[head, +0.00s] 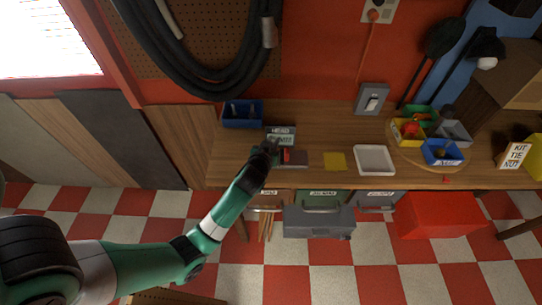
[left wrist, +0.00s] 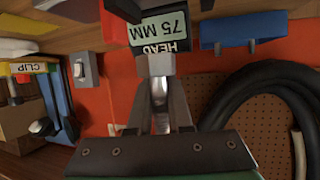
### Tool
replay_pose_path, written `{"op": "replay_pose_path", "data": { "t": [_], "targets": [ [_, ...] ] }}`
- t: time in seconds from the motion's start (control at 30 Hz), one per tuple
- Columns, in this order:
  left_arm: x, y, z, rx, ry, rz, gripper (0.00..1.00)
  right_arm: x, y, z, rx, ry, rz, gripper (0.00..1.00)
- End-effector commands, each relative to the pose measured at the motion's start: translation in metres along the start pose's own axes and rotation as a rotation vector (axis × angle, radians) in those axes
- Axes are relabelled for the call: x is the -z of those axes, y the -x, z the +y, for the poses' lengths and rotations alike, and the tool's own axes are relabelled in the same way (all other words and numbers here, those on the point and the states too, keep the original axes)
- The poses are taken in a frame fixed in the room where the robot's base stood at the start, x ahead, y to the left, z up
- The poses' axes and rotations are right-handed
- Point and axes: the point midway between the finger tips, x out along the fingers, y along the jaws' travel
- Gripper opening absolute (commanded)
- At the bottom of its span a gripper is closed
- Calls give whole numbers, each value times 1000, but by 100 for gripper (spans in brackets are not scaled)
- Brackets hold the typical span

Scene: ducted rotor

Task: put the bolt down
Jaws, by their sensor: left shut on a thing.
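My left gripper (head: 270,148) is over the workbench (head: 222,162), in front of a small labelled block. It also shows in the left wrist view (left wrist: 159,75), shut on a silver bolt (left wrist: 160,97) whose shank lies between the fingers. In the head view the bolt is too small or hidden to make out. The label (head: 281,129) reads HEAD on top; the left wrist view shows it (left wrist: 160,30) upside down, with 75 MM and HEAD, just beyond the fingertips. I cannot tell whether the bolt touches anything. My right gripper is not in view.
A blue bin (head: 242,122) stands behind left, and a dark block with red (head: 296,157) lies close right of the gripper. A black hose (head: 185,70) hangs behind.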

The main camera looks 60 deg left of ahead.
Motion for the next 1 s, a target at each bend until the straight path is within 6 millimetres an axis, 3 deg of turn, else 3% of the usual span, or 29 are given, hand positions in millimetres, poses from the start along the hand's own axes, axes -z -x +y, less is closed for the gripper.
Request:
{"op": "replay_pose_path", "data": {
  "t": [0.1, 0.2, 0.37, 0.6, 0.97, 1.0],
  "targets": [
    [-14, -24, -9, 3, 0, 0, 0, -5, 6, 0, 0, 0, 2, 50],
    [-18, -34, -12, 1, 0, 3, 0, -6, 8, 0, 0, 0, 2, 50],
    [-20, -37, -13, 0, 0, 3, 0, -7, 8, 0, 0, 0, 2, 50],
    [-51, -54, -14, -1, 0, 2, 0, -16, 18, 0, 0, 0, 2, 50],
    [-54, -55, -14, -1, 1, 3, 0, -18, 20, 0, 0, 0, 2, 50],
    [-55, -55, -14, -1, 0, 2, 19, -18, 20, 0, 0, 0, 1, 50]
  ]
}}
